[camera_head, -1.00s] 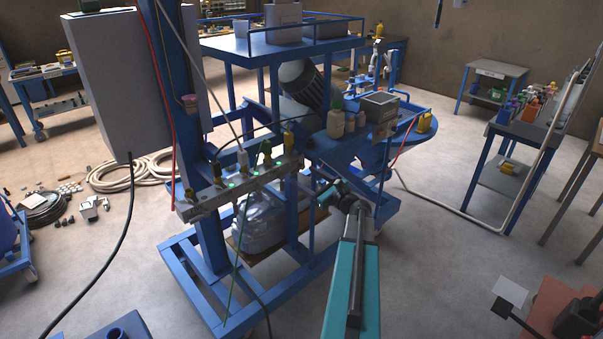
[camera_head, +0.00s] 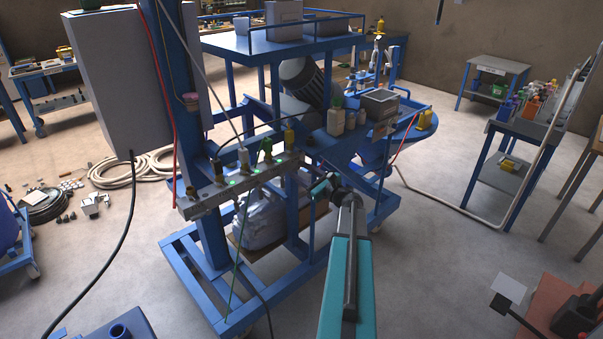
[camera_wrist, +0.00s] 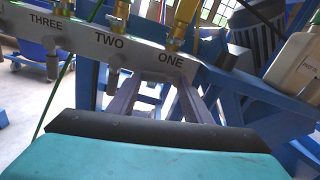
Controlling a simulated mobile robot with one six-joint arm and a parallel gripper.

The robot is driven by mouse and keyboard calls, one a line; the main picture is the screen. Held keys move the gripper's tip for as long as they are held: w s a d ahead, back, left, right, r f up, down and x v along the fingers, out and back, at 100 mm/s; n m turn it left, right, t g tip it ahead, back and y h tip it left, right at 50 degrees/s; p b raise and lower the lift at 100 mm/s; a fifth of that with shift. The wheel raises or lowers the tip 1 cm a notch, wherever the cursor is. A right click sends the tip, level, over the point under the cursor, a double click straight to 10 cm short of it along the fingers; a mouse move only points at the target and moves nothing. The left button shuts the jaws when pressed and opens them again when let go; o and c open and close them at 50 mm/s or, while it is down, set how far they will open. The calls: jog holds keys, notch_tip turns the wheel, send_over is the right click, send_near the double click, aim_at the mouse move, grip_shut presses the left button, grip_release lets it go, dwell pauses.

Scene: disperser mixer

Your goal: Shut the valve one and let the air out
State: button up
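A grey manifold bar (camera_head: 240,186) with a row of valves is fixed to the blue frame. In the wrist view, the bar (camera_wrist: 88,46) reads THREE, TWO, ONE from left to right. My gripper (camera_head: 318,188) is just right of the bar's right end. In the wrist view, the fingers of my gripper (camera_wrist: 157,85) are apart, below the ONE label, with nothing seen between them.
A crumpled plastic bag (camera_head: 264,222) lies on the lower shelf under the bar. Pale bottles (camera_head: 336,121) stand on the blue platform close behind my gripper. A large grey box (camera_head: 118,80) hangs at left.

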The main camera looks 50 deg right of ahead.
jog(key=shift+r+m, duration=0.25)
jog(key=shift+m, duration=0.85)
jog(key=o, duration=1.1)
jog(key=shift+c, duration=0.2)
jog(key=shift+s, duration=0.2)
jog(key=s+a+b, duration=0.1)
jog(key=s+b, duration=0.2)
jog(key=s, duration=1)
jog(key=shift+s+b, duration=0.2)
jog(key=shift+b, duration=0.15)
jog(key=shift+a, duration=0.1)
